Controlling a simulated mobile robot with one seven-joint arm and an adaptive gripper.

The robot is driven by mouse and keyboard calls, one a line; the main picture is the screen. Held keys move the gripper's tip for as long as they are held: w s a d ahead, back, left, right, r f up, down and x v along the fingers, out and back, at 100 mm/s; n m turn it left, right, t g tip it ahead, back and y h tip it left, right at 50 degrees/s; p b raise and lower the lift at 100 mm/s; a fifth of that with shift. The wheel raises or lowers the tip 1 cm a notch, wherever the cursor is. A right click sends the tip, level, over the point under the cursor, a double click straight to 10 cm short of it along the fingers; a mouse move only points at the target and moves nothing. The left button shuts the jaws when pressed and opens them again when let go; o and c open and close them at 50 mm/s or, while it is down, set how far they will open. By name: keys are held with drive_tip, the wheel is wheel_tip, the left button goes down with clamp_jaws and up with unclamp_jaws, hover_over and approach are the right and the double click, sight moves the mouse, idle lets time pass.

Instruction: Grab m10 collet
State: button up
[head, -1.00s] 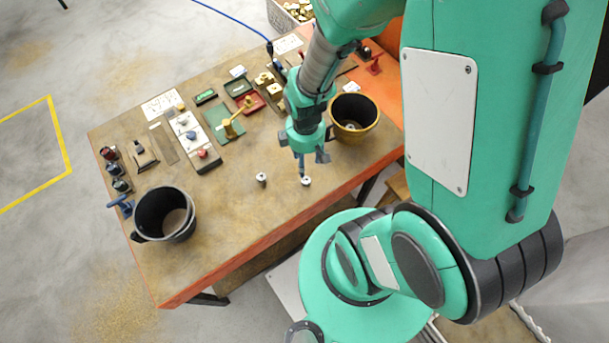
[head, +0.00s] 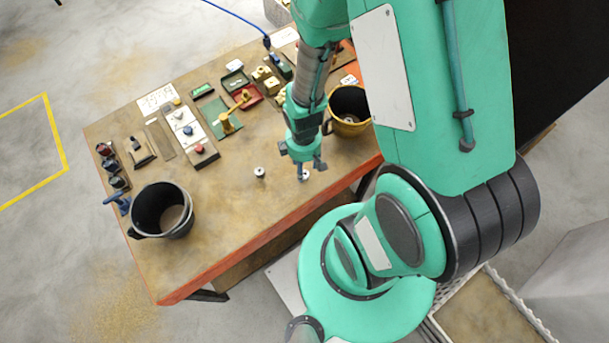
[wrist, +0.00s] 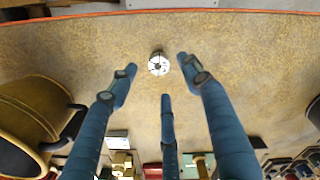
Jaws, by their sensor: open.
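A small silver cylindrical collet (head: 304,175) stands on the table near its front edge, partly hidden by my fingers in the head view. In the wrist view its round, pale top (wrist: 158,65) shows just beyond the fingertips, between the left and right ones. A second similar collet (head: 260,172) stands to the left in the head view. I cannot read a size on either one. My gripper (head: 303,168) is open and empty above the first collet. Its blue fingers (wrist: 155,82) are spread in the wrist view, apart from the collet.
A brass-coloured pot (head: 349,110) stands close to the right of my gripper. A black bucket (head: 162,212) is at the table's left. Several trays, blocks and parts lie along the back. The table (head: 235,225) is bare around the collets.

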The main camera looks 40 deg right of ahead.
sight(305, 174)
drive_tip(key=shift+f, duration=0.35)
drive_tip(key=shift+s+d+f+b, duration=0.1)
drive_tip(key=shift+f+b, duration=0.25)
drive_tip(key=shift+f, duration=2.15)
drive_tip(key=shift+c, duration=0.3)
clamp_jaws()
